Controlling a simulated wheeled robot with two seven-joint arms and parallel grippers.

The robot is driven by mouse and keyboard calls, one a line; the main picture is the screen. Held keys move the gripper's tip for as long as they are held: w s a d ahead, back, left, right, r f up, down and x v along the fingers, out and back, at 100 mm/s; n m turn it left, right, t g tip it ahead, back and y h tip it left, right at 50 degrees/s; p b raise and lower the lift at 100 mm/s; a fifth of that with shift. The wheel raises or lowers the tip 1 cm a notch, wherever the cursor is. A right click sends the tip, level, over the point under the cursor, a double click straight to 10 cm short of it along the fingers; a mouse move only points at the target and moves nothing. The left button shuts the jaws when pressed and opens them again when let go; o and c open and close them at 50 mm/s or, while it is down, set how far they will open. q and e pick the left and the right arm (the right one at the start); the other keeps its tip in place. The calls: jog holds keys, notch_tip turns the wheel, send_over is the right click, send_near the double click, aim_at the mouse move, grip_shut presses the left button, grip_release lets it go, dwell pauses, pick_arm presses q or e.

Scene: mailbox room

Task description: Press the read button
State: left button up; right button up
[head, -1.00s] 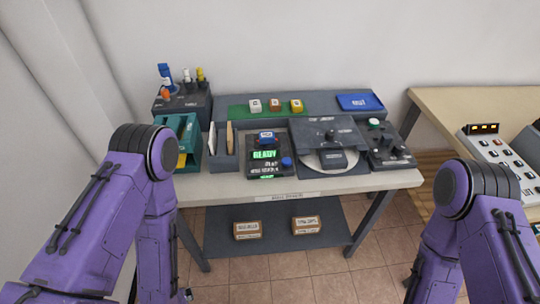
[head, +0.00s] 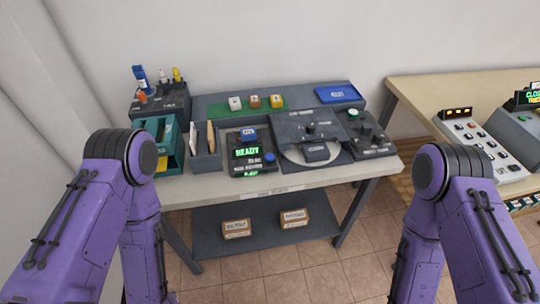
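A black device with a green "READY" display (head: 246,152) stands on the left middle of the grey-topped desk. A round blue button (head: 269,158) sits at its right side, and a blue block (head: 248,134) with small white lettering is at its top. The lettering is too small to read, so I cannot tell which part is marked read. My two purple arms reach down at the left and right of the picture, in front of the desk. Both grippers are below the frame and out of sight.
A turntable-like unit (head: 311,153) and a knobbed control box (head: 366,134) stand right of the device. A teal bin (head: 158,143) and a slotted holder (head: 205,158) stand left. Another table (head: 430,96) holds a keypad console (head: 480,140). Two boxes lie on the lower shelf (head: 264,240).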

pick_arm(q)
grip_shut()
dwell(1.4)
